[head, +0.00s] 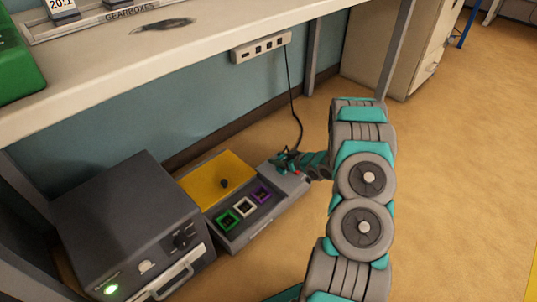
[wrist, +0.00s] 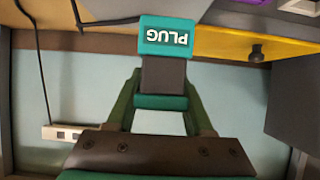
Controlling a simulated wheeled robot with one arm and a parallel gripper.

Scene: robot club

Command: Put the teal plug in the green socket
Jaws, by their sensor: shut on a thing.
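The teal plug (wrist: 165,37), with upside-down "PLUG" lettering, shows in the wrist view. My gripper (wrist: 164,85) is shut on its dark stem. In the head view my gripper (head: 292,160) is low, at the right end of the grey socket panel, to the right of the sockets; the plug is too small to tell apart there. The green socket (head: 229,219) is the left one of a row in the panel, with a white socket (head: 244,207) and a purple socket (head: 262,195) beside it. The plug is apart from the green socket, which is not visible in the wrist view.
A yellow panel (head: 205,191) with a black knob (head: 224,183) adjoins the sockets. A dark grey box (head: 120,220) with a green light stands left. The bench (head: 200,28) overhangs from above. A cable hangs from a power strip (head: 262,46). Floor at right is clear.

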